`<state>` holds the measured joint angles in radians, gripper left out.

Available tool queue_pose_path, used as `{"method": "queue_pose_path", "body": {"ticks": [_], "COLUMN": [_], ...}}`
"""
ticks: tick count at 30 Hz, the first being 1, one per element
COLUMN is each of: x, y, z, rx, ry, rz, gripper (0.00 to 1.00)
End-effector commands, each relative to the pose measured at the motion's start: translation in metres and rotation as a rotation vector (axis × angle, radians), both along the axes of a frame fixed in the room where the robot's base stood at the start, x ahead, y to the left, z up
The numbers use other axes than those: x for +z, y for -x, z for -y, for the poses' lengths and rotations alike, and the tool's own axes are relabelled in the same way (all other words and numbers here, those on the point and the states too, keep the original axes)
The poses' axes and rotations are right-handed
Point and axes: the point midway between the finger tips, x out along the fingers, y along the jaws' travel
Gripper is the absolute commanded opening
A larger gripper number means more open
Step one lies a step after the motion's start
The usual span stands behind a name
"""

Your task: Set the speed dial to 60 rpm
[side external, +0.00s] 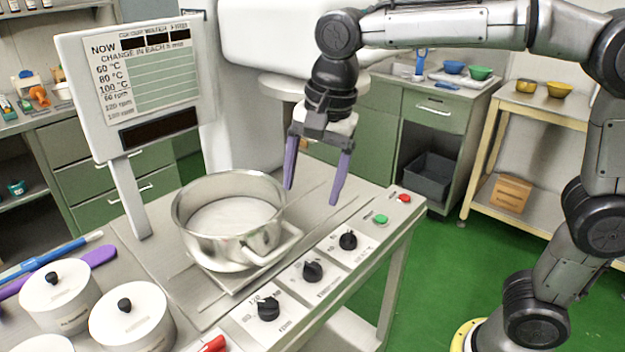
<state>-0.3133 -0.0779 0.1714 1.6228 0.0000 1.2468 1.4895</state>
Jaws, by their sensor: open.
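A row of black dials runs along the sloped front panel. The nearest dial (268,309) has small numbers around it and a label that looks like "rpm", so it appears to be the speed dial; its exact setting is too small to read. A middle dial (312,271) and a far dial (348,240) sit further along; their labels are not clear. My gripper (311,196) is open and empty, its two purple fingers pointing down. It hangs above the bench, just right of the pot and apart from all the dials.
A steel pot (228,247) with pale contents stands left of the dials, its handle towards them. A green button (381,219) and a red button (404,198) lie beyond the far dial. White lidded jars (130,322) stand at front left. A display board (150,90) rises behind.

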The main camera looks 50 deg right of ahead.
Motion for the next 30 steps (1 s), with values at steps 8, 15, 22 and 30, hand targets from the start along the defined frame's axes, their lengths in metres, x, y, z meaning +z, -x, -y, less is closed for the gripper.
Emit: {"method": "queue_pose_path", "body": {"ticks": [8, 15, 22, 30], "x": [0.002, -0.042, -0.08, -0.115], "y": [-0.001, -0.028, -0.028, -0.027], "z": [-0.001, -0.055, -0.091, -0.091], "rx": [0.015, 0.185, 0.272, 0.273], "ry": [0.001, 0.046, 0.078, 0.08], "rz": [0.005, -0.093, -0.163, -0.168], "gripper": [0.81, 0.81, 0.81, 0.81]}}
